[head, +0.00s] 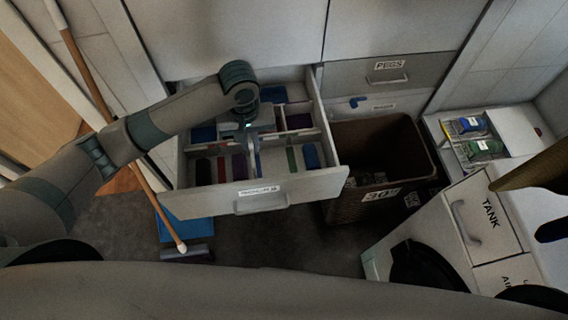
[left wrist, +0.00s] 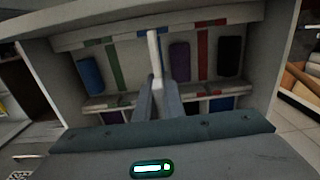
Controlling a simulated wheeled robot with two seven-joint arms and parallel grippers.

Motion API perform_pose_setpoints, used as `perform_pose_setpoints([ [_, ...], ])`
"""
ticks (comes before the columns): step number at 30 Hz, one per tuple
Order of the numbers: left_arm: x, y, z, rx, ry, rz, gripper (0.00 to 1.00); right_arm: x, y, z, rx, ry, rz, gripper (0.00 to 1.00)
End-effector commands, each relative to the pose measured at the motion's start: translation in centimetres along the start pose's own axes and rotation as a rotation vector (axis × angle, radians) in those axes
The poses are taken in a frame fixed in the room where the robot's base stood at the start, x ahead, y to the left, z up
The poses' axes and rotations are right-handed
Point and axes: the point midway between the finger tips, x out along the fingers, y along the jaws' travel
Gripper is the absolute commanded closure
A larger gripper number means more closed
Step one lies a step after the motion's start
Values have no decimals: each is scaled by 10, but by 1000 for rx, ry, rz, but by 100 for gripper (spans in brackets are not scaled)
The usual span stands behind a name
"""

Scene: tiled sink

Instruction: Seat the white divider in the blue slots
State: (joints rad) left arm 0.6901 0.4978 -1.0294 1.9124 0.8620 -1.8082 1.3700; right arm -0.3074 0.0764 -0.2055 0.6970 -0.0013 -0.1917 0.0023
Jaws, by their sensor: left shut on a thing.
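The white divider (left wrist: 154,55) shows as a pale upright strip between the fingers of my left gripper (left wrist: 160,85) in the left wrist view. The gripper is shut on it, over the open drawer (head: 262,202). In the head view my left gripper (head: 248,128) hangs over the drawer's middle, and the divider (head: 257,160) shows faintly below it. A small blue mark (left wrist: 141,34) sits on the drawer wall beside the divider's far end. I cannot tell whether the divider is inside the blue slots; the fingers hide its near end.
Drawer compartments hold coloured items, with a red strip (head: 213,170) and a green strip (head: 291,159) on either side. A brown bin (head: 375,190) stands right of the drawer. A broom handle (head: 135,165) leans at left, and a white TANK cabinet (head: 480,215) is at right.

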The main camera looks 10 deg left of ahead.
Motion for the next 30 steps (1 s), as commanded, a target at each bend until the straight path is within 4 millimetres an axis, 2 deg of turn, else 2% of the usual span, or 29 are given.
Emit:
perform_pose_setpoints([
  [4,-1,-11,-1,-18,3,-4,100,-2,1,10,1,-24,2,69],
  [17,2,-12,-1,-20,3,-5,100,-2,1,11,1,-28,1,69],
  [23,24,-12,0,-22,0,-7,100,-5,1,14,1,-36,1,69],
  [30,56,-12,-1,-20,2,-6,100,-8,2,33,2,-76,3,69],
])
